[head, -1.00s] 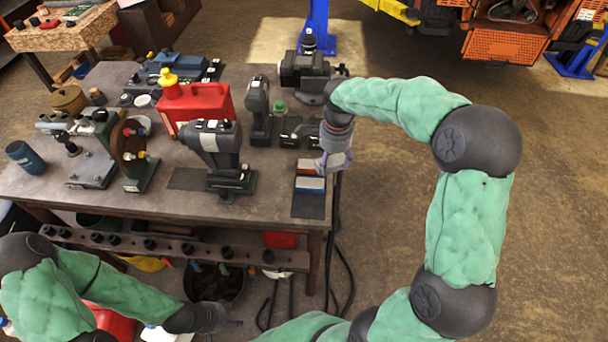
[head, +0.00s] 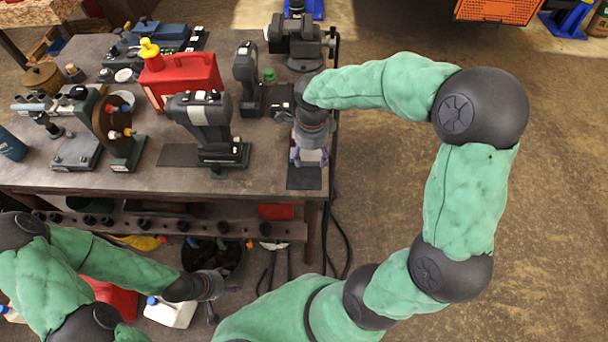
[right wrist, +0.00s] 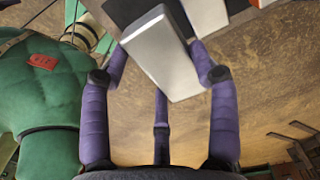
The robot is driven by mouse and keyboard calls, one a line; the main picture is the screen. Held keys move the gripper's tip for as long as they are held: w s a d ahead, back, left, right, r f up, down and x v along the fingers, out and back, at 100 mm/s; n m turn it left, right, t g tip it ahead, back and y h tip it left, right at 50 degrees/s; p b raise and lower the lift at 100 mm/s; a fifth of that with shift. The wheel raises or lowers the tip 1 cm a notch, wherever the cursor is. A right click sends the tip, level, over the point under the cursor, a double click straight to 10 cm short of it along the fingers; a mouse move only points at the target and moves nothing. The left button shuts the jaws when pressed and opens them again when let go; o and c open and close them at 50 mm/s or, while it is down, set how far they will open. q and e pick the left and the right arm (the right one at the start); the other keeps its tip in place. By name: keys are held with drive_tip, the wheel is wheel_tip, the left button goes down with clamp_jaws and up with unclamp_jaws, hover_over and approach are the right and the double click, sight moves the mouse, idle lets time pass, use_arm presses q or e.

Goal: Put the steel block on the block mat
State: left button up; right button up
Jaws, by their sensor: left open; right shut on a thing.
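The steel block (right wrist: 165,50) is a plain silver-grey bar, seen tilted in the right wrist view. My right gripper (right wrist: 160,70) is shut on it with purple fingers on either side. In the head view my right gripper (head: 309,158) points down over the table's front right corner, mostly hiding the block. A dark mat (head: 304,180) lies under and in front of it, at the table edge. Whether the block touches the mat cannot be told. My left gripper (head: 211,308) is open and low in front of the table, apart from the block.
A second pale block (right wrist: 207,14) shows beside the held one. A cordless drill (head: 205,120) stands left of my right gripper, with a red fuel can (head: 183,80) behind. A vise (head: 296,42) stands at the back right corner. Bare table lies between drill and mat.

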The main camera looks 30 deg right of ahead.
drive_tip(key=shift+s+a+f, duration=0.2)
drive_tip(key=shift+a+f, duration=0.45)
drive_tip(key=shift+f, duration=0.25)
drive_tip(key=f, duration=0.1)
drive_tip(key=a+f, duration=0.1)
drive_tip(key=f+b, duration=0.1)
drive_tip(key=f, duration=0.1)
drive_tip(key=shift+s+a+f, duration=0.1)
drive_tip(key=shift+s+a, duration=0.1)
drive_tip(key=shift+s, duration=0.1)
drive_tip(key=shift+f, duration=0.3)
drive_tip(key=shift+f+b, duration=0.1)
drive_tip(key=shift+b, duration=0.2)
drive_tip(key=o, duration=1.6)
drive_tip(key=shift+c, duration=0.2)
